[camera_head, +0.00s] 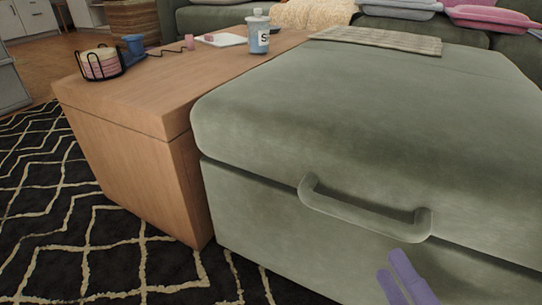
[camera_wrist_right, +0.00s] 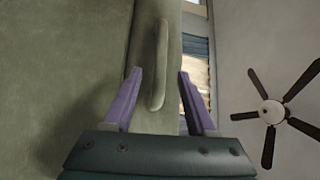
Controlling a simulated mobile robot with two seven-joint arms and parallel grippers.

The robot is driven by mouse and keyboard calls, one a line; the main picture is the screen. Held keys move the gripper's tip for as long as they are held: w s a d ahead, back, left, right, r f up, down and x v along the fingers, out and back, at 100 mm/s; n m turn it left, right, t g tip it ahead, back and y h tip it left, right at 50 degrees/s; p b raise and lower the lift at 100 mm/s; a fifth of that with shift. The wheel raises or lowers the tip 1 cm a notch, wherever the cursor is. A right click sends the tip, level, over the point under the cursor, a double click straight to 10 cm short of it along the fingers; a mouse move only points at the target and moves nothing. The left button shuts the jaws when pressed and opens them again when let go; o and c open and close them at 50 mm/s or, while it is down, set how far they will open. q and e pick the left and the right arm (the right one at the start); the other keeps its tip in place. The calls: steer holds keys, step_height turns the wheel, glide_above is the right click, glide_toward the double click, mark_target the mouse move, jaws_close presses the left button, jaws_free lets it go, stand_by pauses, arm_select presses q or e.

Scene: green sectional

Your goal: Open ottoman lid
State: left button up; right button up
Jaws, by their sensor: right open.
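The green ottoman (camera_head: 270,225) stands at the right in the head view, and its padded lid (camera_head: 340,110) lies shut on the base with a dark seam between them. A green bar handle (camera_head: 360,212) is fixed to the lid's front. My right gripper (camera_head: 391,267) has purple fingers and is open just below the handle's right part in the head view. In the right wrist view the spread fingers (camera_wrist_right: 160,78) point toward the handle (camera_wrist_right: 159,65), which shows between them; I cannot tell whether they touch it. My left gripper is not in view.
A wooden table (camera_head: 130,90) stands against the ottoman's left side, holding a bottle (camera_head: 257,35), a wire holder (camera_head: 100,65) and a blue cup (camera_head: 134,44). A woven mat (camera_head: 385,40) lies on the lid's back. The patterned rug (camera_head: 80,235) is clear at left.

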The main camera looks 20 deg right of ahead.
mark_target(363, 225)
steer(key=w, duration=0.3)
steer(key=w+r+b, duration=0.1)
steer(key=w, duration=0.2)
steer(key=w+b, duration=0.1)
steer(key=w, duration=0.2)
steer(key=shift+d+r, duration=0.15)
steer(key=shift+d, duration=0.15)
steer(key=shift+c, duration=0.4)
jaws_close()
stand_by(0.6)
